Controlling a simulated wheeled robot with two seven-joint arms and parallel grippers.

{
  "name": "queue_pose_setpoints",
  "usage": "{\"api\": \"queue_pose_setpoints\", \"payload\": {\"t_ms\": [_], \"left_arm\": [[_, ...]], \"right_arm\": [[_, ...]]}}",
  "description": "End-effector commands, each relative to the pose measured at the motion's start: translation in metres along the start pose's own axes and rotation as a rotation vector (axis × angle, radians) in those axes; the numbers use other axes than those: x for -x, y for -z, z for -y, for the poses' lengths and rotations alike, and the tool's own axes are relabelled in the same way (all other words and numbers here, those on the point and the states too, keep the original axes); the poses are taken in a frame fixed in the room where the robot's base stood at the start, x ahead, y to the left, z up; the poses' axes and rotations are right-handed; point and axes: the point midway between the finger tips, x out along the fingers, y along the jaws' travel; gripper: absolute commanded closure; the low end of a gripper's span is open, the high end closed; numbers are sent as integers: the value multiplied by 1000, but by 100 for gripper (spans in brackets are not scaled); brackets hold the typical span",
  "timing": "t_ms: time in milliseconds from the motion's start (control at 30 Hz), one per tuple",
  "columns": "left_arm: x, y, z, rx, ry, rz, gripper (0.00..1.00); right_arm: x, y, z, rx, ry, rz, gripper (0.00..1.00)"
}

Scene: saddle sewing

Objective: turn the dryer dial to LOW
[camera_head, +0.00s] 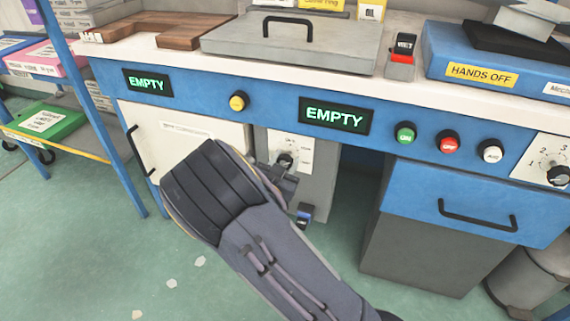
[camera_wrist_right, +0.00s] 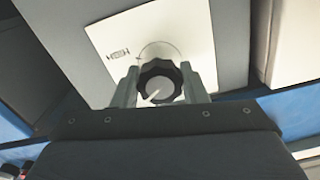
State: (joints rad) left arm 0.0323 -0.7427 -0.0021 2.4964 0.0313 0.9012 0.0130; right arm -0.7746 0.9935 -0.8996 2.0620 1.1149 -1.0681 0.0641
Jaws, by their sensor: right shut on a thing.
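The dryer dial (camera_head: 285,160) is a black round knob on a white plate on a grey panel below the blue counter front. The word HIGH shows upside down on the plate (camera_wrist_right: 112,38); I cannot read a LOW mark. My right gripper (camera_head: 287,174) is at the dial, its two fingers (camera_wrist_right: 161,88) on either side of the knob and shut on it. My left gripper is not in view.
Two green EMPTY displays (camera_head: 335,116) and a yellow button (camera_head: 238,101) sit on the blue front above. Green, red and white buttons (camera_head: 449,144) are to the right. A drawer handle (camera_head: 478,214) juts out at the right, and a white door (camera_head: 185,140) stands left of the dial.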

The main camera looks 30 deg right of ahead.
Motion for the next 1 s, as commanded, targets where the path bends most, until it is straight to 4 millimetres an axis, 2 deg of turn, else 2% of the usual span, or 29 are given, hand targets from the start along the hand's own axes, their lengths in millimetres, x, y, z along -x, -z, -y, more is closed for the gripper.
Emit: {"api": "queue_pose_setpoints", "payload": {"t_ms": [633, 667, 800, 1000], "left_arm": [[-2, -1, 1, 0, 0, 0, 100], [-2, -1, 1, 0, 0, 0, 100], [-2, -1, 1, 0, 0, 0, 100], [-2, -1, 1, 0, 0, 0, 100]], "right_arm": [[1, -2, 0, -45, 0, 5, 84], [1, -2, 0, -45, 0, 5, 57], [1, -1, 0, -45, 0, 3, 39], [0, -1, 0, -45, 0, 2, 39]]}}
